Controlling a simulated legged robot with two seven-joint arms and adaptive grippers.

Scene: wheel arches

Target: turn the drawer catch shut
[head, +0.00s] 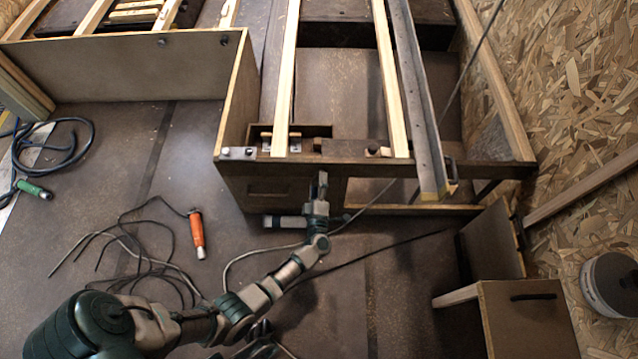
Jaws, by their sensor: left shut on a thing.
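The wooden drawer unit (290,192) stands in the middle, under the slatted frame, with a slot-like recess in its front panel. My left gripper (322,182) reaches up to the right part of this front, just below the top rail. Its fingers are shut on a small part there, which I take to be the drawer catch. The fingers hide most of it, so its angle cannot be told. A dark mechanical part (262,338) at the bottom edge may be my right gripper; its fingers are unclear.
An orange-handled tool (197,232) and loose black cables (135,240) lie on the floor at left. A small wooden cabinet (522,318) stands at lower right beside a bucket (612,283). A chipboard wall (575,90) closes the right side. Floor below the unit is mostly clear.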

